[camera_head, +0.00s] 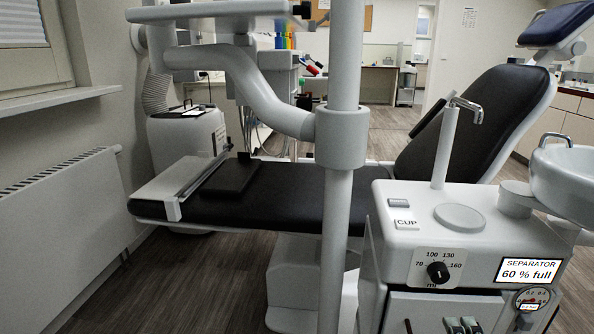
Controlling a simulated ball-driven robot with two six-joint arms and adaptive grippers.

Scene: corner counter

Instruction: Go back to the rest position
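Neither of my grippers and neither arm shows in the head view. A dental chair with black padding (290,190) stands across the middle, its backrest (482,120) rising to the right. What my grippers hold, if anything, cannot be seen.
A white unit (410,218) with a dial (437,271), a cup spout (444,140) and a basin (570,180) stands at the front right. A grey vertical pole (337,240) rises at the centre. A radiator (60,225) lines the left wall. Bare floor (180,290) shows at the front left.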

